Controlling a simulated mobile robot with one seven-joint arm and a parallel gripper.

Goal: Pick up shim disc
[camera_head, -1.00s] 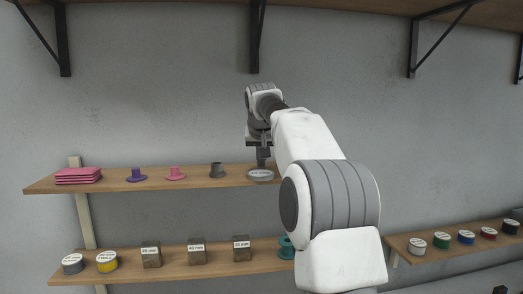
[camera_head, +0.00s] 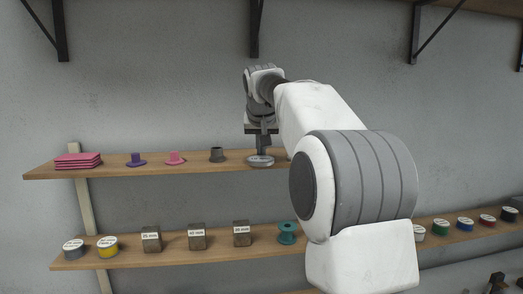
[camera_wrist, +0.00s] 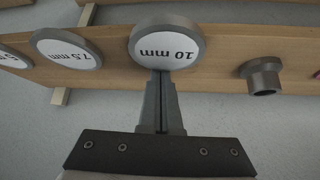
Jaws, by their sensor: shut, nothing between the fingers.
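A round grey shim disc with a white label reading "10 mm" (camera_wrist: 167,40) is in the wrist view, right beyond my fingertips. In the head view the disc (camera_head: 260,161) lies on the upper shelf, directly below my gripper (camera_head: 263,150). My gripper's fingers (camera_wrist: 162,78) are pressed together with nothing between them. The fingertips end at the disc's near edge; I cannot tell whether they touch it. A second disc, labelled "7.5 mm" (camera_wrist: 67,48), is to its left in the wrist view, and a third is cut off at the left edge.
A grey flanged bushing (camera_head: 217,155), pink (camera_head: 175,158) and purple (camera_head: 136,160) ones, and pink sheets (camera_head: 78,161) stand on the upper shelf (camera_head: 110,172). The lower shelf holds tape rolls, marked blocks (camera_head: 197,240) and a teal spool (camera_head: 287,233). My arm hides the upper shelf's right part.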

